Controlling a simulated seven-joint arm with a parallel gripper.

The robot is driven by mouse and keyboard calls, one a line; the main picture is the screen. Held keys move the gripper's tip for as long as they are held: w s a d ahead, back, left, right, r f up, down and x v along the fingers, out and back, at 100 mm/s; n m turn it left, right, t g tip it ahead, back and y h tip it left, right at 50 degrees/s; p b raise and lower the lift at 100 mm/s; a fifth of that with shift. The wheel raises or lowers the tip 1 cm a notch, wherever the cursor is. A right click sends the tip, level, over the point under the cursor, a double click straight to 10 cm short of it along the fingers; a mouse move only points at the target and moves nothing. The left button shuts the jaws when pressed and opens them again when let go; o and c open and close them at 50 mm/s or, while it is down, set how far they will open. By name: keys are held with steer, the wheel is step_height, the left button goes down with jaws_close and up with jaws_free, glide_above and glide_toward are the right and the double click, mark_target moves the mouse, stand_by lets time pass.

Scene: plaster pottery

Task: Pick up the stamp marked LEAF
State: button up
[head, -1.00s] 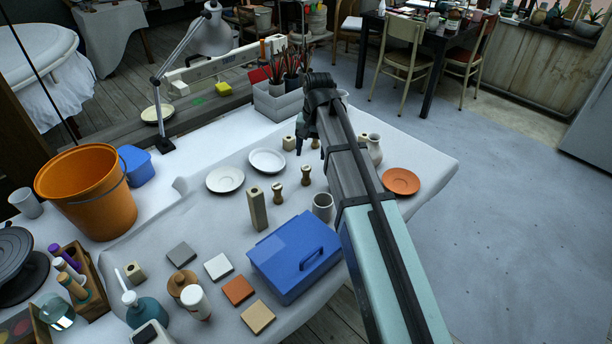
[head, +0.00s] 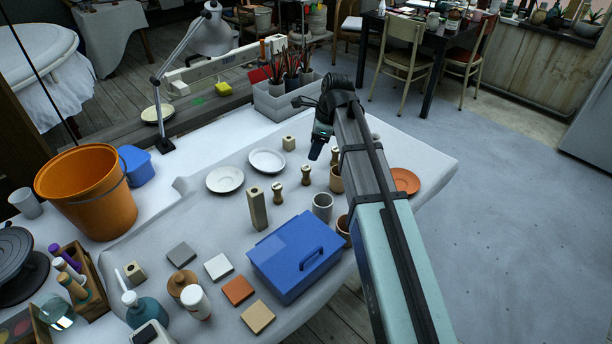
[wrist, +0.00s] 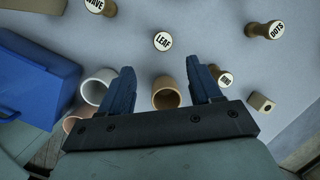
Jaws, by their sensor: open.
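The LEAF stamp (wrist: 162,41) shows its round white label at upper middle in the wrist view, and is clear of the fingers. By its place in the row, it appears to be the middle wooden stamp (head: 305,176) in the head view, where labels are unreadable. My gripper (wrist: 160,66) is open and empty; its two blue fingers point towards the LEAF stamp, one on each side of its line. In the head view my gripper (head: 316,152) is above the table, behind and right of that stamp.
Stamps marked WAVE (wrist: 95,5) and DOTS (wrist: 277,30) flank it; another stamp (wrist: 226,79) is by the right finger. A tan cup (wrist: 166,93) and a pale cup (wrist: 97,86) stand below. The blue box (head: 295,258) is nearer the camera. White saucers (head: 225,179) lie left.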

mark_target(308, 168)
steer(key=f+m, duration=0.1)
steer(key=f, duration=0.1)
steer(key=a+f+m, duration=0.1)
steer(key=f, duration=0.2)
steer(key=w+a+f+m, duration=0.1)
steer(key=f, duration=0.2)
steer(key=shift+f+m, duration=0.1)
steer(key=shift+m, duration=0.3)
steer(key=shift+d+x, duration=0.2)
steer(key=shift+x, duration=2.5)
steer(key=shift+w, duration=0.1)
steer(key=shift+c, duration=0.3)
steer(key=c, duration=1)
steer(key=shift+o, duration=0.2)
